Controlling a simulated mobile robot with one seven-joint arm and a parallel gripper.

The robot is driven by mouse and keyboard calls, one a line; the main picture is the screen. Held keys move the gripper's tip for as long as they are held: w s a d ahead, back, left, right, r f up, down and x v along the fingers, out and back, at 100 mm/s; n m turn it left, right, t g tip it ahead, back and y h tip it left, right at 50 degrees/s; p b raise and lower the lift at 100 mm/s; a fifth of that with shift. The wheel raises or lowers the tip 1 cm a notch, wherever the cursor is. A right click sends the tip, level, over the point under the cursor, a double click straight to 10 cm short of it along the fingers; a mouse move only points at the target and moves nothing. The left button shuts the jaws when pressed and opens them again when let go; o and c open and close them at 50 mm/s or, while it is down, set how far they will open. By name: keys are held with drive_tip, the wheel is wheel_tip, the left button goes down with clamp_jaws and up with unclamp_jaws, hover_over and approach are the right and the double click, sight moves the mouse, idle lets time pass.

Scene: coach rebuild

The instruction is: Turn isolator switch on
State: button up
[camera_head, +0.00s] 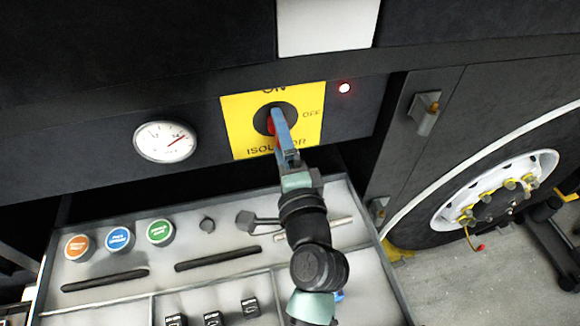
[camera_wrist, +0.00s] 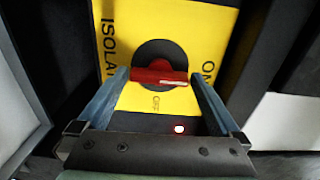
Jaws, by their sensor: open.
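The isolator switch is a red handle (camera_wrist: 160,74) on a black round base on a yellow plate (camera_head: 238,120). In the wrist view, the handle's long axis lies along the line to the ON mark, and OFF is off to its side. My gripper (camera_head: 279,113) is open in front of the switch and hides most of the handle in the head view. In the wrist view, its two blue fingers (camera_wrist: 158,78) stand at either end of the handle. I cannot tell whether they touch it.
A red lamp (camera_head: 344,87) glows right of the plate. A round gauge (camera_head: 165,141) is to the left. An open drawer (camera_head: 110,276) below holds colored round tins (camera_head: 120,239), dark bars and small boxes. A wheel (camera_head: 497,192) is at the right.

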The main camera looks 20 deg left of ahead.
drive_tip(key=b+v, duration=0.3)
drive_tip(key=v, duration=0.8)
drive_tip(key=shift+s+d, duration=0.25)
drive_tip(key=shift+s, duration=0.05)
drive_tip(key=w+d+r+n+t+h, duration=0.2)
drive_tip(key=w+r+n+t, duration=0.15)
drive_tip(key=r, duration=0.75)
drive_tip(key=w+d+r+n+t+h, duration=0.25)
drive_tip(key=r+n, duration=0.25)
drive_tip(key=r, duration=0.6)
drive_tip(key=s+d+r+n+t+h, duration=0.1)
drive_tip(key=s+d+r+t+h, duration=0.1)
drive_tip(key=r, duration=0.7)
drive_tip(key=s+d+r+n+t+h, duration=0.1)
drive_tip(key=s+d+r+t+h, duration=0.1)
drive_tip(key=r, duration=0.6)
drive_tip(key=s+t+h, duration=0.1)
drive_tip(key=s+t, duration=0.1)
drive_tip(key=s, duration=0.1)
drive_tip(key=shift+s+d+r, duration=0.2)
drive_tip(key=shift+d+r, duration=0.1)
drive_tip(key=shift+r, duration=0.05)
drive_tip(key=shift+n+h, duration=0.25)
